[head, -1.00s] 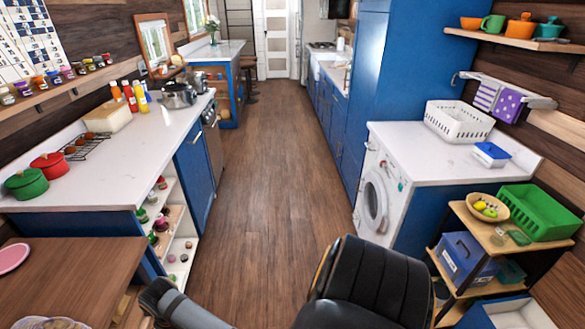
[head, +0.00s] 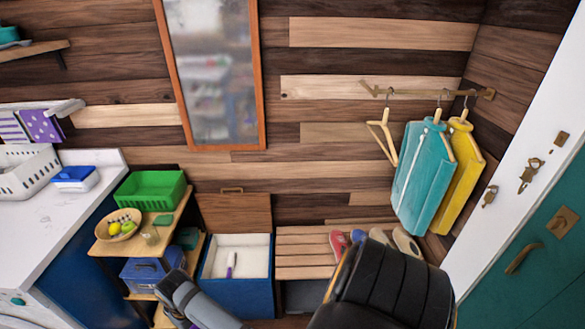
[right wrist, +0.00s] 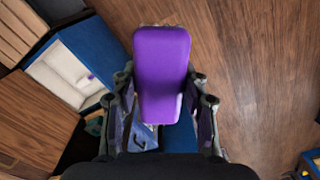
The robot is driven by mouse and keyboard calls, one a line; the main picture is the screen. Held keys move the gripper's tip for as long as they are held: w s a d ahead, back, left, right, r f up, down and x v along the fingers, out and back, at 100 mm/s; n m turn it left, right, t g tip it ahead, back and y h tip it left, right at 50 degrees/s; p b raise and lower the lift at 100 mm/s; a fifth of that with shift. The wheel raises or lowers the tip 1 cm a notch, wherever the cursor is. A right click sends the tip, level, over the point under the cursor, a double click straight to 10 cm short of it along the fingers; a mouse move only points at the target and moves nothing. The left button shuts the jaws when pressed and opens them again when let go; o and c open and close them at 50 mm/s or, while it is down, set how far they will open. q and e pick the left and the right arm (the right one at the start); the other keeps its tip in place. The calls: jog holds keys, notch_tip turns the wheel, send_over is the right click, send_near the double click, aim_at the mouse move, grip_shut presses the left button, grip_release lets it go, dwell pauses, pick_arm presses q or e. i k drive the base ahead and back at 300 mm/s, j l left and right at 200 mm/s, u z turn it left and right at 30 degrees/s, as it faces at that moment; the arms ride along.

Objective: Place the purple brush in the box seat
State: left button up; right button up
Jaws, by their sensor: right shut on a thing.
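The box seat (head: 238,297) stands against the plank wall in the head view. It is blue with a pale inside, and its brown lid (head: 236,213) is raised against the wall. A small purple and white item (head: 231,265) lies inside. In the right wrist view the open box seat (right wrist: 60,68) is at the upper left. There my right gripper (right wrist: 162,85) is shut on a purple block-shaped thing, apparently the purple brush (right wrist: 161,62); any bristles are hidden. It is held to the right of the box seat, apart from it. My left gripper is not in view.
A wooden shelf rack (head: 112,248) with a green basket (head: 150,190) and a fruit bowl (head: 119,226) stands left of the box seat. A slatted bench (head: 300,250) with shoes is on its right. Garments (head: 424,175) hang above.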

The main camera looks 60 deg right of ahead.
aim_at(251, 273)
jog(key=i+l+z, duration=0.2)
jog(key=i+z, duration=0.6)
jog(key=z, duration=0.15)
jog(key=i+z, duration=0.45)
jog(key=i+j, duration=0.15)
